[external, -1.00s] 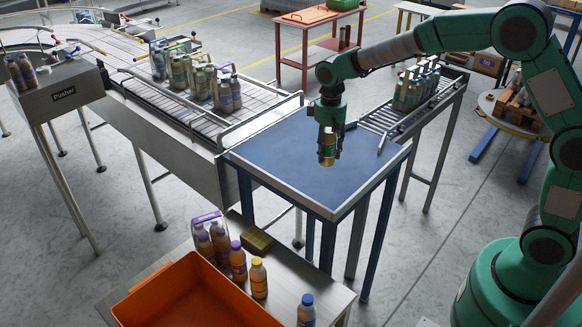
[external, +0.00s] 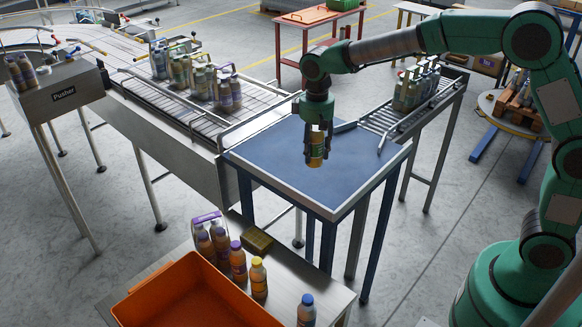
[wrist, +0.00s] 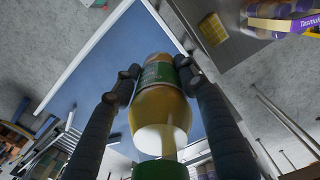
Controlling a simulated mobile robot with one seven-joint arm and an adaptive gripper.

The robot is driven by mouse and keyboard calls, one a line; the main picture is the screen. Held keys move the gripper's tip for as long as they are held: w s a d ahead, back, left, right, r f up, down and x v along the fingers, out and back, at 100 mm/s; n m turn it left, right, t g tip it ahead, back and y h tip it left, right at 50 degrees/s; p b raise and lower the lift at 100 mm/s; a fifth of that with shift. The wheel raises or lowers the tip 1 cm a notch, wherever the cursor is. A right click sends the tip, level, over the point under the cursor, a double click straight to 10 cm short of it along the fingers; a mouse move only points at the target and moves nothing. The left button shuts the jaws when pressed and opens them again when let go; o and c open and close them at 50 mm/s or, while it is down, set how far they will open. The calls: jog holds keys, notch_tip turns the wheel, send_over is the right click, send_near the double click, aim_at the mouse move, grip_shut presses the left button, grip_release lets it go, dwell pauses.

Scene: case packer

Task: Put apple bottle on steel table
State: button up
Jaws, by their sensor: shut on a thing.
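My gripper (external: 315,142) is shut on the apple bottle (external: 316,153), which hangs above the blue-topped table. In the wrist view the bottle (wrist: 160,100) has yellow-amber contents, a green label and a green cap, and sits between the two dark fingers of my gripper (wrist: 157,85). The steel table (external: 333,297) is in the front of the external view, below and left of my gripper. Part of the steel table (wrist: 236,58) also shows at the top right of the wrist view.
The steel table carries an orange crate (external: 128,308), a bottle pack (external: 205,219), a purple-capped bottle (external: 238,263), a yellow-capped bottle (external: 258,279), a blue-capped bottle (external: 306,311) and a brownish box (external: 257,241). The blue table (external: 275,160) is clear, between conveyors.

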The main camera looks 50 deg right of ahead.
jog(key=s+a+n+b, duration=0.1)
jog(key=s+a+b, duration=0.3)
jog(key=a, duration=1.3)
jog(key=n+b, duration=0.1)
jog(key=b, duration=0.1)
send_over(283, 310)
notch_tip(283, 310, down, 22)
jog(key=shift+a+f, duration=0.1)
jog(key=shift+f, duration=0.05)
jog(key=shift+f+b, duration=0.35)
jog(key=shift+f, duration=2.15)
jog(key=shift+f, duration=0.1)
jog(key=shift+f, duration=2.4)
jog(key=shift+f+b, duration=0.15)
jog(key=shift+b, duration=0.15)
